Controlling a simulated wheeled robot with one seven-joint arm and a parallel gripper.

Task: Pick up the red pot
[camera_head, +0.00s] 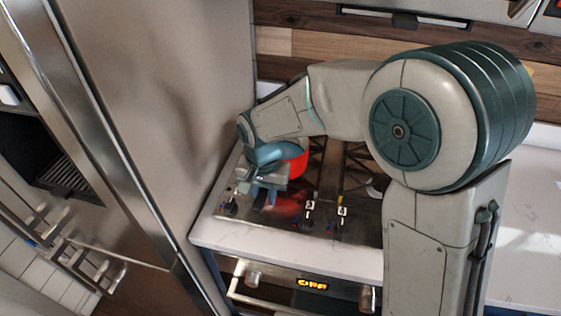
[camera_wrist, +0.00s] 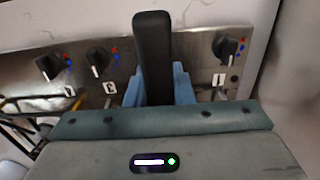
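The red pot (camera_head: 299,165) stands at the back left of the stovetop in the head view, largely hidden behind my wrist and gripper. My gripper (camera_head: 264,197) points down over the stove's front left, just in front of the pot. In the wrist view, a black handle (camera_wrist: 153,50), apparently the pot's, sticks up between the blue fingers of my gripper (camera_wrist: 158,88). The fingers lie on either side of it with no clear gap, but whether they press on it is not visible. The pot's body is out of the wrist view.
The steel stovetop (camera_head: 350,222) has black grates (camera_head: 357,160) and front knobs, with knobs (camera_wrist: 98,60) close around my gripper in the wrist view. A tall steel fridge (camera_head: 165,110) stands close on the left. White counter (camera_head: 530,205) lies clear on the right.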

